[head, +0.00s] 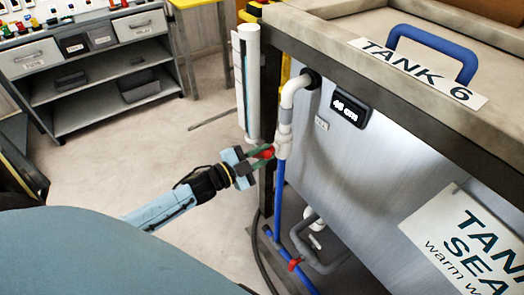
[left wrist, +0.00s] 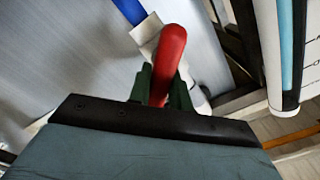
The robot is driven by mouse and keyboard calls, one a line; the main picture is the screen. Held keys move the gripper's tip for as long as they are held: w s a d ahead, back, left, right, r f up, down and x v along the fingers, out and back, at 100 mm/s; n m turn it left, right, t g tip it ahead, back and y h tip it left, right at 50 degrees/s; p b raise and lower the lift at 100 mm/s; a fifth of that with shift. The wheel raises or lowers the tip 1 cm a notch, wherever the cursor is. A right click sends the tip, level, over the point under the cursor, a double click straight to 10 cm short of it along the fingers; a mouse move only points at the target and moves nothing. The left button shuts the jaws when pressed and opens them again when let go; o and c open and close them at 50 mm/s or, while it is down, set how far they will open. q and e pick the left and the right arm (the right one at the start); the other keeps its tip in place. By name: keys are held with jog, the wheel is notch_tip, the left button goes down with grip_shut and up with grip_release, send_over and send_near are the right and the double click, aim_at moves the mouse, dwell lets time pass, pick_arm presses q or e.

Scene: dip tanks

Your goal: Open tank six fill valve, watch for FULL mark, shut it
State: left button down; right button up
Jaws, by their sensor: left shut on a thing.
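The tank six fill valve's red handle (head: 265,153) sits on a white fitting (head: 283,146) where a white elbow pipe meets a blue pipe. My left gripper (head: 262,156) is shut on this handle; in the left wrist view the red handle (left wrist: 168,60) stands between the two green fingers. A white upright level tube (head: 252,85) with a blue stripe is just behind it, and it also shows in the left wrist view (left wrist: 279,45). A scale with marks (left wrist: 309,60) is beside the tube; I cannot read a FULL mark. My right gripper is out of view.
The tank labelled TANK 6 (head: 425,75) has a blue lid handle (head: 433,50) and a small dark display (head: 349,109). A second red valve handle (head: 294,264) sits low on the blue pipes. A grey drawer unit (head: 90,65) stands back left; floor between is clear.

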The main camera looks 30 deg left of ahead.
pick_arm(q)
jog(key=shift+f+m, duration=0.1)
jog(key=shift+m, duration=0.8)
jog(key=m, duration=0.2)
jog(key=shift+d+f+m, duration=0.1)
jog(key=shift+f+m, duration=0.05)
jog(key=shift+m, duration=0.25)
jog(key=m, duration=0.2)
jog(key=shift+f+m, duration=0.1)
jog(key=shift+m, duration=0.2)
jog(key=shift+m+b, duration=0.3)
jog(key=shift+m, duration=0.3)
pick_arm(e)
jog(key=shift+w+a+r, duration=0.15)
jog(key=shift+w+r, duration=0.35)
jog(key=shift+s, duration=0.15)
pick_arm(q)
jog(key=c, duration=1.3)
grip_release()
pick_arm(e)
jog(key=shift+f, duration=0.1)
pick_arm(q)
jog(key=shift+s, duration=0.1)
